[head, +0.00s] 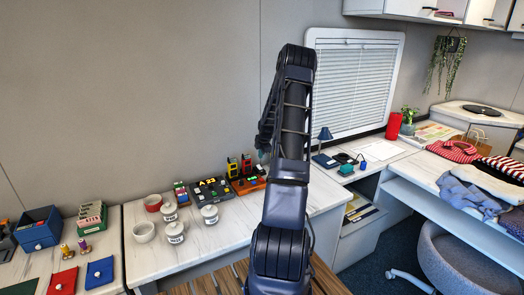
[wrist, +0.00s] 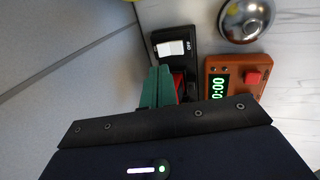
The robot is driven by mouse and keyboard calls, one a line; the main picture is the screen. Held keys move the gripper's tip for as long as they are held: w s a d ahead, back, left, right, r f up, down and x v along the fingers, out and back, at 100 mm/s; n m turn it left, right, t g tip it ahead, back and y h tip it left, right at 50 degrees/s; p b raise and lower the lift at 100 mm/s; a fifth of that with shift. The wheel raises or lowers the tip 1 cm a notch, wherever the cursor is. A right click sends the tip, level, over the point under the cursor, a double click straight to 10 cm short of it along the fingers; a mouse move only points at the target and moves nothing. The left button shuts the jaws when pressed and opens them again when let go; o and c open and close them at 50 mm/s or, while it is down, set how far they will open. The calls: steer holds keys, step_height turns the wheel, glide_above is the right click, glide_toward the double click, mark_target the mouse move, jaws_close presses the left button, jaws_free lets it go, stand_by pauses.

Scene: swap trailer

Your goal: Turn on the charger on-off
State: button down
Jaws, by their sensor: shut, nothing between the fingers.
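In the wrist view a black box (wrist: 178,58) carries a white rocker switch (wrist: 170,48) with the word OFF printed beside it. I cannot tell from the picture whether this is the charger's on-off switch. My gripper (wrist: 159,72) shows as green fingers, shut and empty, just below the black box in the picture. Whether the fingertips touch the box is not clear. A red part (wrist: 179,86) shows beside the fingers, partly hidden. In the head view my arm hides most of the gripper and the area around it.
An orange timer (wrist: 232,76) with a green display and red button stands beside the black box. A shiny metal dome (wrist: 245,18) is above it.

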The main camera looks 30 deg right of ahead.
mark_target(259, 166)
steer(key=x, duration=0.6)
steer(key=shift+w+f, duration=0.15)
steer(key=shift+f, duration=0.2)
steer(key=shift+w+f+g, duration=0.1)
steer(key=shift+f+g, duration=0.15)
steer(key=shift+g, duration=0.05)
